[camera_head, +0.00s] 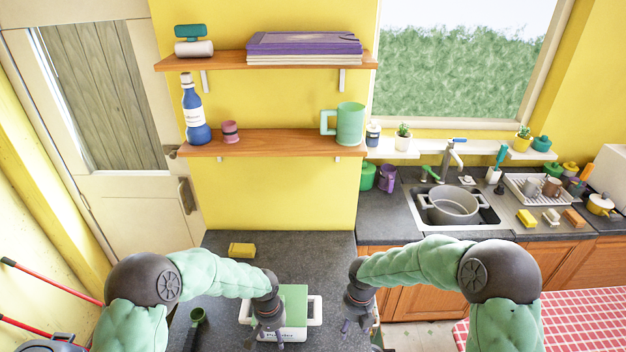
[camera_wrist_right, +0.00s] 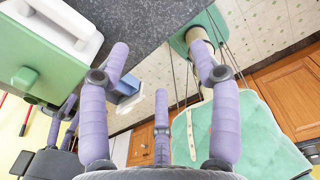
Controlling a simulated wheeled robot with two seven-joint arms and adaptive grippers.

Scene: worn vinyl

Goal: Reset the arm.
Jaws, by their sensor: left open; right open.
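Both my arms are bent over the dark counter (camera_head: 222,242). My left gripper (camera_head: 266,334) hangs in front of the left side of a green-and-white box (camera_head: 293,297); whether they touch I cannot tell. My right gripper (camera_head: 358,322) is to the right of the box, pointing down near the counter's right edge. In the right wrist view its purple fingers (camera_wrist_right: 160,68) are spread with nothing between them. The green-and-white box (camera_wrist_right: 45,45) shows at the upper left there, apart from those fingers, with my left gripper (camera_wrist_right: 68,118) beyond it.
A yellow sponge (camera_head: 241,250) lies at the counter's back, and a dark green scoop-like item (camera_head: 196,318) at its front left. Two wooden shelves hang above. A sink with a grey pot (camera_head: 452,204) is at the right, above a red checked tabletop (camera_head: 590,305).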

